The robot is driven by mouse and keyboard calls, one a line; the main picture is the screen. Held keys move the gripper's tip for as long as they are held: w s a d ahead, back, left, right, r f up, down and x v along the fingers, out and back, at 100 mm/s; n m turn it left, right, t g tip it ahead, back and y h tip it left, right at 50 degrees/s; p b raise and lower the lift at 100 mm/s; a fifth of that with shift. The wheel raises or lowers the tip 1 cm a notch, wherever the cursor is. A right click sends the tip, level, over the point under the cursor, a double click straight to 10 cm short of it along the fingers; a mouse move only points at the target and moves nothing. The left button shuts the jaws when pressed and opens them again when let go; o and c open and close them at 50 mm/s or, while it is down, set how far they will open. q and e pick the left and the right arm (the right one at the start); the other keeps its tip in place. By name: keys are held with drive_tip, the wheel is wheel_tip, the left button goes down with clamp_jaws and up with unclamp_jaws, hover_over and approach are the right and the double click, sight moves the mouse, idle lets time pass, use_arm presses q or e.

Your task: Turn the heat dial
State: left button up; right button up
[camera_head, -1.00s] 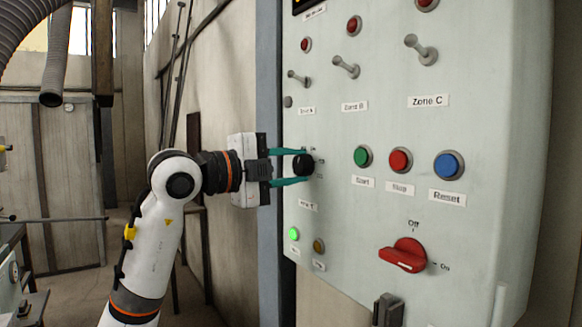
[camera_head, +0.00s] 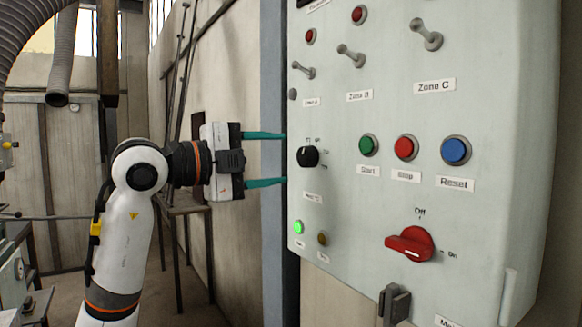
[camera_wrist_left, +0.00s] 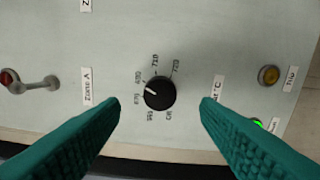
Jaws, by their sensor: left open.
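The heat dial (camera_head: 308,156) is a black round knob on the left part of the pale control panel (camera_head: 340,215). In the left wrist view the dial (camera_wrist_left: 159,94) shows a white pointer line and a ring of printed numbers. My left gripper (camera_head: 286,159) is open, with its teal fingers pointing at the panel. The fingertips stand apart from the dial, one higher and one lower, just to its left. In the left wrist view the fingers lie on both sides below the dial, with nothing between them. My right gripper is not in view.
Green (camera_head: 368,145), red (camera_head: 405,147) and blue (camera_head: 456,150) buttons sit right of the dial. Toggle switches (camera_head: 350,56) are above it. A lit green lamp (camera_head: 298,227) is below. A red rotary switch (camera_head: 410,244) is at lower right.

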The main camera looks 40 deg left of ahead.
use_arm(q)
drive_tip(key=b+v, duration=0.1)
drive_tip(key=v, duration=0.6)
drive_tip(key=shift+b, duration=0.4)
